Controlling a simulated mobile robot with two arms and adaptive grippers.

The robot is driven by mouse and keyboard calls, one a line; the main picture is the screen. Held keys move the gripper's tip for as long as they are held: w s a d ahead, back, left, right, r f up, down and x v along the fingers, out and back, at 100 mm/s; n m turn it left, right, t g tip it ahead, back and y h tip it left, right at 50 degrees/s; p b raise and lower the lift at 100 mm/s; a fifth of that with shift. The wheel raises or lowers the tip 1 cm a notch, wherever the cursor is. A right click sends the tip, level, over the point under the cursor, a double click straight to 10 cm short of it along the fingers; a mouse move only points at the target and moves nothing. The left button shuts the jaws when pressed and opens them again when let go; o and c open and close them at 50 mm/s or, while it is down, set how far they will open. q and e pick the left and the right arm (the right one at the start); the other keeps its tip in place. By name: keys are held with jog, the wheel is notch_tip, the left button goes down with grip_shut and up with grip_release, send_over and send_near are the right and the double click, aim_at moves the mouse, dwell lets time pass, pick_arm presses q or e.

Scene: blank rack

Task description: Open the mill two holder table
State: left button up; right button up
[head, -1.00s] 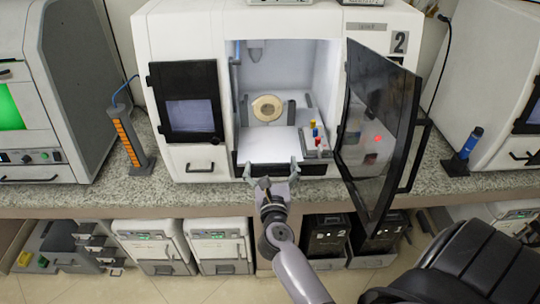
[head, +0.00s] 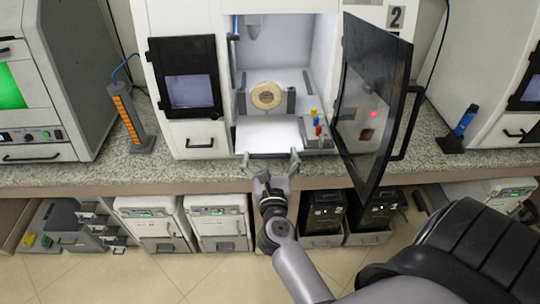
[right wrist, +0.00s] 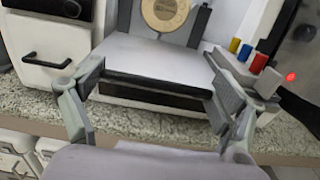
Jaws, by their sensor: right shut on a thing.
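Mill two (head: 410,18) is the white machine marked "2". Its dark glass door (head: 372,115) stands swung open to the right. The white holder table (head: 268,133) juts out of the lit chamber and carries a round beige disc (head: 266,96) in a grey holder. My right gripper (head: 269,160) is at the table's front, its fingers spread and shut on the table's two sides. In the right wrist view, the fingers (right wrist: 155,82) flank the front of the table (right wrist: 155,62). My left gripper is not in view.
Red, blue and yellow pegs (head: 317,122) stand at the table's right. An orange-marked column (head: 130,120) and a blue bottle (head: 463,125) flank the mill on the speckled counter (head: 100,172). A black padded chair (head: 470,250) is at the lower right.

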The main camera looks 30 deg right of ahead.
jog(key=o, duration=1.4)
jog(key=shift+o, duration=0.2)
jog(key=shift+r, duration=0.2)
notch_tip(320, 180, up, 9)
jog(key=shift+r, duration=0.35)
